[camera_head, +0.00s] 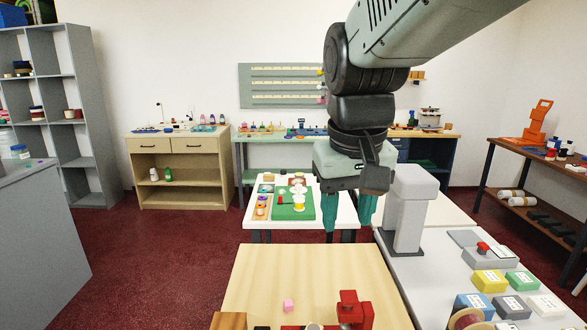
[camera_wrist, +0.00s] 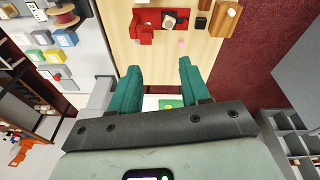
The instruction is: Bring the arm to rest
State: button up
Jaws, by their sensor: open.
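My gripper (camera_head: 350,212) hangs from my arm in the head view, right of centre, with its two green fingers pointing down. The fingers stand apart with nothing between them. In the wrist view my gripper (camera_wrist: 158,75) shows both fingers spread and empty. It is in the air, and the pale wooden table (camera_head: 300,262) shows below and in front of it. My arm comes in from the upper right of the head view.
A red device (camera_head: 352,308) and a pink cube (camera_head: 288,305) are on the wooden table. A grey-white post (camera_head: 408,210) stands close right of my gripper. Coloured boxes (camera_head: 490,281) sit on the right counter. A white table with a green board (camera_head: 294,206) stands behind. Red floor (camera_head: 160,255) lies open at left.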

jog(key=s+d+m+t, duration=0.1)
jog(key=s+d+t, duration=0.2)
jog(key=s, duration=1)
jog(key=shift+s+d+m, duration=0.2)
jog(key=shift+s+m, duration=0.15)
jog(key=shift+m, duration=0.05)
